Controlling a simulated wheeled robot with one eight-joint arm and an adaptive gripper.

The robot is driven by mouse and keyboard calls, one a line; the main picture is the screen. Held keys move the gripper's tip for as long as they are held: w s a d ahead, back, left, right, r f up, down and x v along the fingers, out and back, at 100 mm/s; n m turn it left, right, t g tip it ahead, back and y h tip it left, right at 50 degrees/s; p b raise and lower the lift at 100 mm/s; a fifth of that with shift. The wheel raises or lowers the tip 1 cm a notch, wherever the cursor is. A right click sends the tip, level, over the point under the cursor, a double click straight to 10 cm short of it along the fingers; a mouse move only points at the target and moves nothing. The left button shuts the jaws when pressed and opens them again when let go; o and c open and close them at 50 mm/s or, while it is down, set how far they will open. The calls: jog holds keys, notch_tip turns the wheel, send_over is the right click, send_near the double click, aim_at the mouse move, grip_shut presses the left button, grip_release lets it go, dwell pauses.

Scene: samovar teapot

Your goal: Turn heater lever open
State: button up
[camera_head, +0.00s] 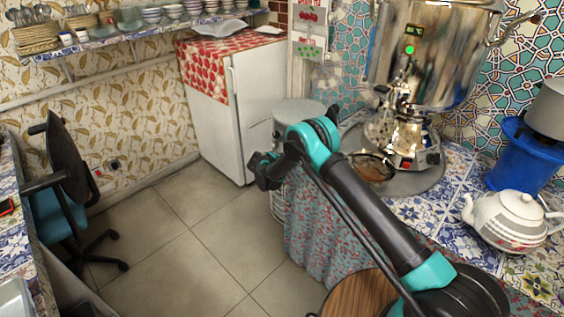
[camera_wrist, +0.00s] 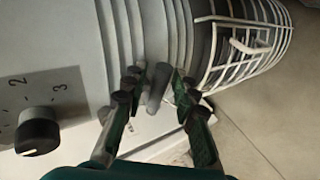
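The heater is a pale cylinder (camera_head: 300,112) beside the white fridge in the head view, partly hidden by my arm. In the wrist view its ribbed white body (camera_wrist: 70,45) fills the upper left. A grey rounded bar that looks like the heater lever (camera_wrist: 158,88) stands between my fingers. My gripper (camera_wrist: 158,92) is open, with one finger on each side of this bar. Whether either finger touches it I cannot tell. In the head view my gripper (camera_head: 265,170) is beside the heater, its fingers too small to read.
A black knob (camera_wrist: 38,130) with a number scale is on the heater at left in the wrist view. A wire guard (camera_wrist: 245,45) is at upper right. The samovar (camera_head: 425,60) and a teapot (camera_head: 510,220) stand on the tiled counter.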

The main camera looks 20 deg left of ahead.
jog(key=shift+o, duration=0.2)
jog(key=v, duration=1.2)
jog(key=shift+s, duration=0.1)
